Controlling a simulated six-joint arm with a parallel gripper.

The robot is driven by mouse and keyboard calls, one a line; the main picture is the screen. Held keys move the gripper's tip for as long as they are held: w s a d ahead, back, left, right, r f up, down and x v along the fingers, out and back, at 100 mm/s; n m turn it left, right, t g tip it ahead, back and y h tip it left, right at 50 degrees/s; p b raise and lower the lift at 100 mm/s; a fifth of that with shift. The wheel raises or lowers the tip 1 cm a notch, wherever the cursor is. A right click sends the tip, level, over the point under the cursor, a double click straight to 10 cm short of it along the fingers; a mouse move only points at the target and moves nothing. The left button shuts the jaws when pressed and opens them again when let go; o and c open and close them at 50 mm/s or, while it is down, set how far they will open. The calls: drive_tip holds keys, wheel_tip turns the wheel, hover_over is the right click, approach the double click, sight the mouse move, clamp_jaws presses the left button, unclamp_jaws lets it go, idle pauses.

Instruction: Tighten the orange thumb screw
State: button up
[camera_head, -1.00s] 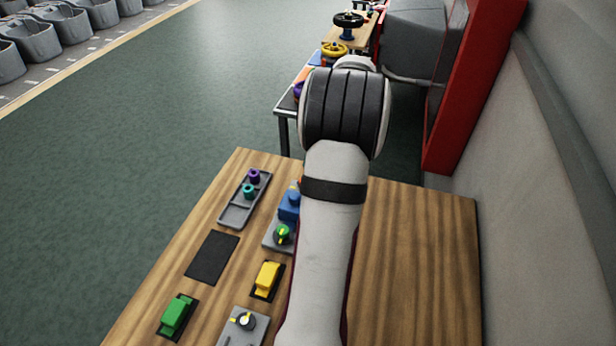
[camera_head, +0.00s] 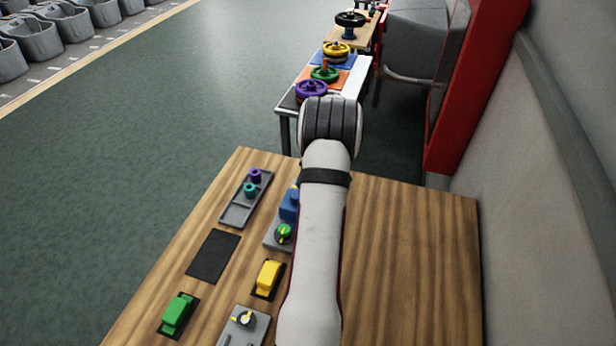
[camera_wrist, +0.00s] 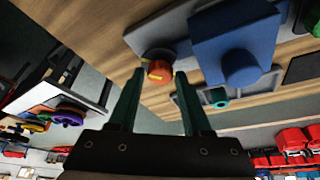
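The orange thumb screw (camera_wrist: 158,71) shows in the wrist view, with a yellow mark on it. It sits on a grey plate (camera_wrist: 160,38) beside a blue block (camera_wrist: 232,35). My gripper (camera_wrist: 157,80) is open and empty. Its two dark fingers point toward the screw, which appears in the gap between the fingertips. I cannot tell whether the fingertips have reached around it. In the head view my arm hides the gripper and the screw; part of the blue block (camera_head: 289,204) shows at the arm's left.
A grey tray (camera_head: 238,211) holds a purple ring and a teal ring. A green knob (camera_head: 284,233), a yellow switch (camera_head: 268,277) and a green switch (camera_head: 176,313) are on the wooden table (camera_head: 400,250). The table's right side is clear. Handwheels stand on tables beyond.

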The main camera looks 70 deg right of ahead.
clamp_jaws()
